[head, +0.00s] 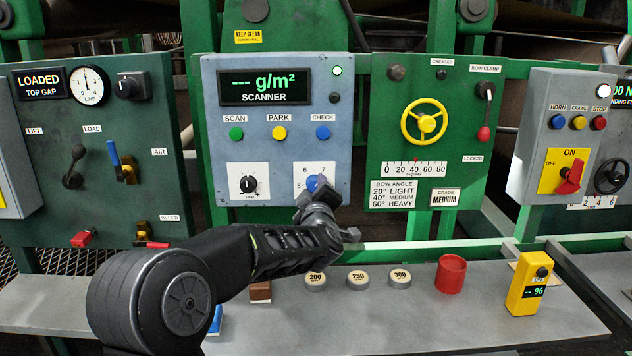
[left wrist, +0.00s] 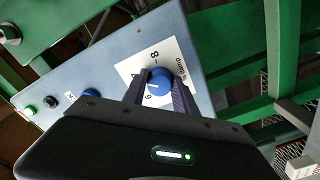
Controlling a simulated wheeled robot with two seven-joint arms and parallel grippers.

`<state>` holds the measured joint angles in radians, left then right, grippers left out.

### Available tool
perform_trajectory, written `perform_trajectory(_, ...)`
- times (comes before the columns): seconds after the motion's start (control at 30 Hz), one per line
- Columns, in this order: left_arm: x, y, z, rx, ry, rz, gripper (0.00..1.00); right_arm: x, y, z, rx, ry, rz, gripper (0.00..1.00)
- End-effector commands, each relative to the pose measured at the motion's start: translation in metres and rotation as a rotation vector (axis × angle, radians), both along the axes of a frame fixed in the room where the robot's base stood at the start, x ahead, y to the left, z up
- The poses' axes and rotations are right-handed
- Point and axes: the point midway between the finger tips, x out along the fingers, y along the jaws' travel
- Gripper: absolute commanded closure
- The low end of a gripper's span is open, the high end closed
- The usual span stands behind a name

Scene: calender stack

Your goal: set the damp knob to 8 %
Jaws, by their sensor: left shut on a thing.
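The damp knob is a blue round knob on a white dial plate (head: 327,170), low on the right of the blue-grey scanner panel (head: 300,148). In the head view the digits 5, 6 and 7 show on the plate, and my gripper covers its lower part. My left gripper (head: 315,190) reaches the knob from below. In the left wrist view the blue knob (left wrist: 159,77) sits between the two fingers of my left gripper, which is shut on it. An 8 (left wrist: 155,56) shows on the plate beside it. I cannot read the knob's pointer surely. My right gripper is not in view.
A black trim knob (head: 248,185) is left of the damp dial. Green, yellow and blue buttons (head: 279,133) sit above. A shelf below holds weights marked 200, 250 and 300 (head: 358,280), a red cup (head: 451,274) and a yellow meter (head: 529,285).

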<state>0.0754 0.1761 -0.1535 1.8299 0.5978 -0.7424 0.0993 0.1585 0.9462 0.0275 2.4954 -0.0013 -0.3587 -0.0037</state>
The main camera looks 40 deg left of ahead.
Motion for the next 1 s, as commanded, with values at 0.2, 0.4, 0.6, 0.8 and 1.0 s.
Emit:
perform_trajectory(0.2,0.0,-0.001,0.0,0.161,0.129,-0.002,1.0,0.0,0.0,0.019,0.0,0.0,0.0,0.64)
perform_trajectory(0.4,0.0,0.0,0.0,0.312,0.243,-0.003,1.0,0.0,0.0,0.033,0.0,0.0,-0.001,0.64)
perform_trajectory(0.6,-0.001,0.0,0.0,0.463,0.359,-0.003,1.0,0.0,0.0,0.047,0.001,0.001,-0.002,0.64)
perform_trajectory(0.8,-0.001,0.001,0.0,0.614,0.473,-0.005,1.0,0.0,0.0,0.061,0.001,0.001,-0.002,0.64)
perform_trajectory(1.0,-0.001,0.001,-0.001,0.756,0.58,-0.005,1.0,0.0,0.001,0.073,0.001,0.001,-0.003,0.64)
